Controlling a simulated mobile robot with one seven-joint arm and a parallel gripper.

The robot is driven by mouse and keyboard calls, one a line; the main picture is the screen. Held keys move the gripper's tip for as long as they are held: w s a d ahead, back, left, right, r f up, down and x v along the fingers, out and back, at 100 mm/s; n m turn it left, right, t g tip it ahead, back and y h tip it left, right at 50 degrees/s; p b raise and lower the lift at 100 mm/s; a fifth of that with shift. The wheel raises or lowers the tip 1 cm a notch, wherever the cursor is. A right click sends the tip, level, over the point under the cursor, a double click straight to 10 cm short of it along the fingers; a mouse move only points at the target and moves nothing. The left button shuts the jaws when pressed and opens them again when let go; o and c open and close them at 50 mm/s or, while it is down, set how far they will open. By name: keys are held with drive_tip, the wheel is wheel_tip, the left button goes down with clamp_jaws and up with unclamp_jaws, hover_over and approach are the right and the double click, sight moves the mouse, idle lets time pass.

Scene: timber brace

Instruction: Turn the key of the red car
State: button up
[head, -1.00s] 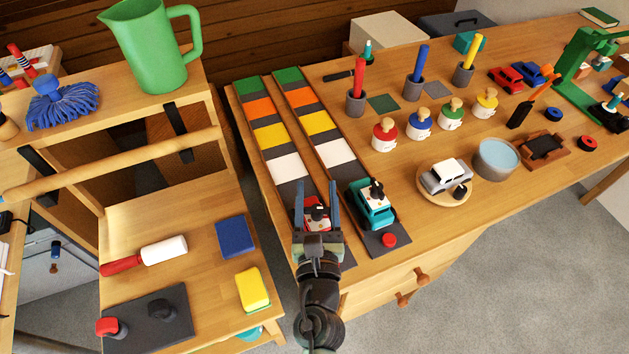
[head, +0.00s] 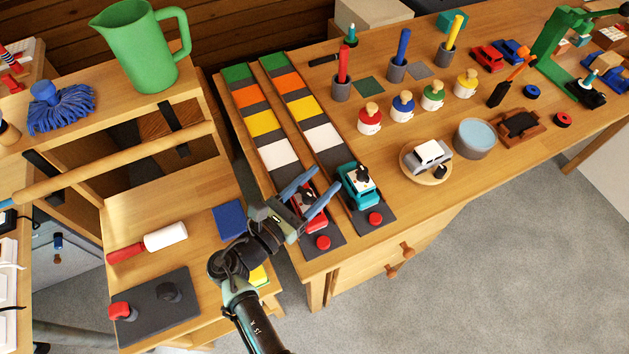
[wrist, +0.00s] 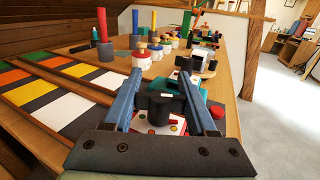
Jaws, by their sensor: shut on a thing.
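The red car (head: 321,223) with a white top sits at the near end of the left coloured track. Its black key (wrist: 162,106) stands up from the top, between my fingers in the wrist view. My gripper (head: 322,182) reaches in from the lower left, low over the car, and is shut on the key. In the wrist view the fingers (wrist: 157,74) stand on either side of it. They hide part of the car. The exact contact with the key is hard to see.
A teal car (head: 358,186) with its own black key stands close on the right, on the neighbouring track. A red button (head: 323,243) lies at the near end of the left track. A grey car (head: 431,154) on a round wooden plate is further right.

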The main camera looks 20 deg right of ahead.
drive_tip(key=m+g+b, duration=0.1)
drive_tip(key=g, duration=0.1)
drive_tip(key=m+g+h+b, duration=0.1)
drive_tip(key=m+g, duration=0.1)
drive_tip(key=s+m+g+b, duration=0.1)
drive_tip(key=g+b, duration=0.1)
drive_tip(key=g, duration=0.1)
drive_tip(key=shift+d+f+m+h, duration=0.1)
drive_tip(key=shift+f+m+h, duration=0.05)
drive_tip(key=shift+m+h, duration=0.15)
drive_tip(key=shift+s+m+g+b, duration=0.2)
drive_tip(key=shift+m+g+b, duration=0.4)
drive_tip(key=shift+g, duration=0.35)
drive_tip(key=shift+s+m+g+b, duration=0.2)
drive_tip(key=shift+m+g+b, duration=0.25)
drive_tip(key=shift+m+g, duration=0.35)
drive_tip(key=shift+s+m+g+b, duration=0.2)
drive_tip(key=shift+m+g+b, duration=0.3)
drive_tip(key=shift+g, duration=0.55)
drive_tip(key=shift+r+g+y, duration=0.2)
drive_tip(key=shift+g+y, duration=0.1)
drive_tip(key=shift+y, duration=0.1)
drive_tip(key=o, duration=1.4)
drive_tip(key=shift+c, duration=0.2)
